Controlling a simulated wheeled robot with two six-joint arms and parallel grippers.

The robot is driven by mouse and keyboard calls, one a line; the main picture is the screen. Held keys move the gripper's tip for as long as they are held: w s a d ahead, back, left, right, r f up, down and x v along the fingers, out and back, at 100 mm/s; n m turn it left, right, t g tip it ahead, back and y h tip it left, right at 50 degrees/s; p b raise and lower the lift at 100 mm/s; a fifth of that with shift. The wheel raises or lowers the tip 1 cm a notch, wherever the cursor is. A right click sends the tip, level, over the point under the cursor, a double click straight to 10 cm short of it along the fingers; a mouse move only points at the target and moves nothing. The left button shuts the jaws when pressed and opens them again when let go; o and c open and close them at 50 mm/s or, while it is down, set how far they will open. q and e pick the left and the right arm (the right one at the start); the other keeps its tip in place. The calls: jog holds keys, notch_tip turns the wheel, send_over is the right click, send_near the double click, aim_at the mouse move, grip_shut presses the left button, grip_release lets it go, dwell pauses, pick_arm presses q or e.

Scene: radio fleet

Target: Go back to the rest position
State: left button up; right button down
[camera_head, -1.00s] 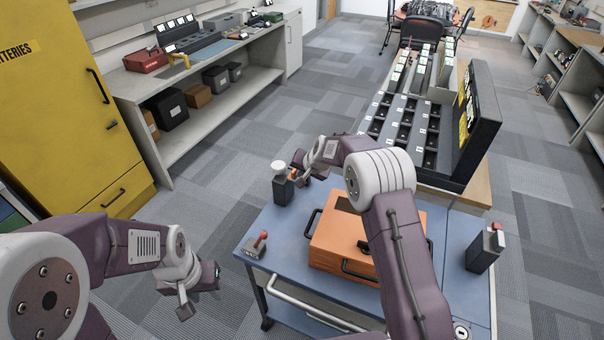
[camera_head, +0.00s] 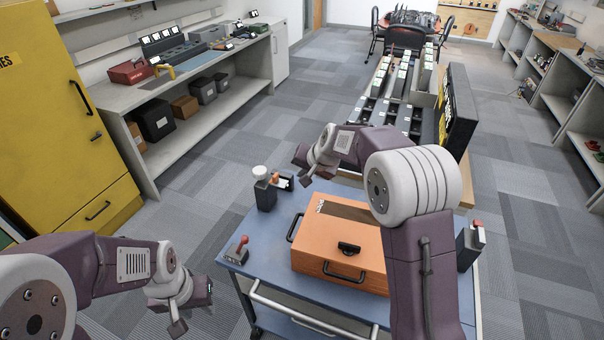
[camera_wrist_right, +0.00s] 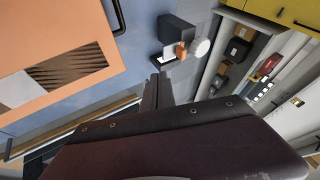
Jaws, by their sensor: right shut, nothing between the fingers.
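My right gripper (camera_head: 304,181) is raised over the far left part of the blue cart (camera_head: 228,262), to the right of a dark device with a white knob (camera_head: 265,188). In the right wrist view its fingers (camera_wrist_right: 158,88) are together with nothing between them, apart from the knobbed device (camera_wrist_right: 178,35). My left gripper (camera_head: 190,310) hangs over the floor to the left of the cart. Its fingertips are too small and turned to tell whether they are open or shut.
An orange case (camera_head: 325,256) lies on the cart below my right arm. A small device with a red knob (camera_head: 236,250) stands at the cart's left edge and another (camera_head: 470,245) at the right. A yellow cabinet (camera_head: 62,120) and a grey workbench (camera_head: 150,95) stand left. Carpet between is clear.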

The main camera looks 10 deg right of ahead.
jog(key=s+d+f+n+g, duration=0.1)
jog(key=s+d+f+g, duration=0.1)
jog(key=s, duration=0.8)
jog(key=s+d+f+n+g+h, duration=0.1)
jog(key=s+f, duration=0.3)
jog(key=s, duration=0.6)
jog(key=s+d+f+n+g+h, duration=0.1)
jog(key=s+d+f+n+g, duration=0.1)
jog(key=s, duration=0.9)
jog(key=shift+d+f+n+g, duration=0.4)
jog(key=shift+d+f, duration=0.25)
jog(key=shift+f, duration=0.15)
